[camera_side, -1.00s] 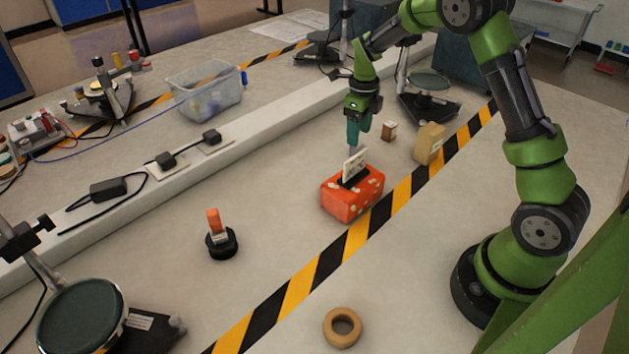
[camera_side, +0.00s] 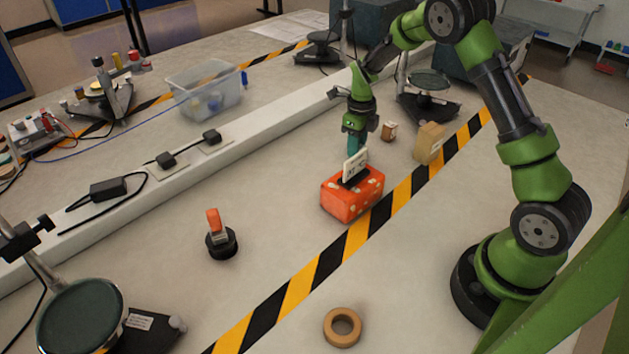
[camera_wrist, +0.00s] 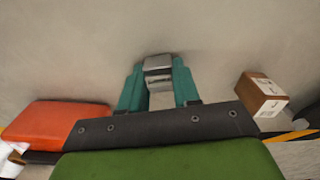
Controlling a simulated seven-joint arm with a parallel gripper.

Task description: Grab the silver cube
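The silver cube (camera_wrist: 157,67) shows in the wrist view between the tips of my gripper's two teal fingers. The fingers stand close on both sides of it; I cannot tell whether they press on it. In the side view my gripper (camera_side: 356,143) points down, low behind an orange toaster-like box (camera_side: 352,195). That box and the white card in it hide the fingertips and the cube from the side.
The orange box also shows in the wrist view (camera_wrist: 55,125), close left of the fingers. Cardboard boxes (camera_side: 429,143) (camera_side: 389,131) stand right of my gripper. A clear bin (camera_side: 207,92) and a raised ledge lie left. Open table lies in front.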

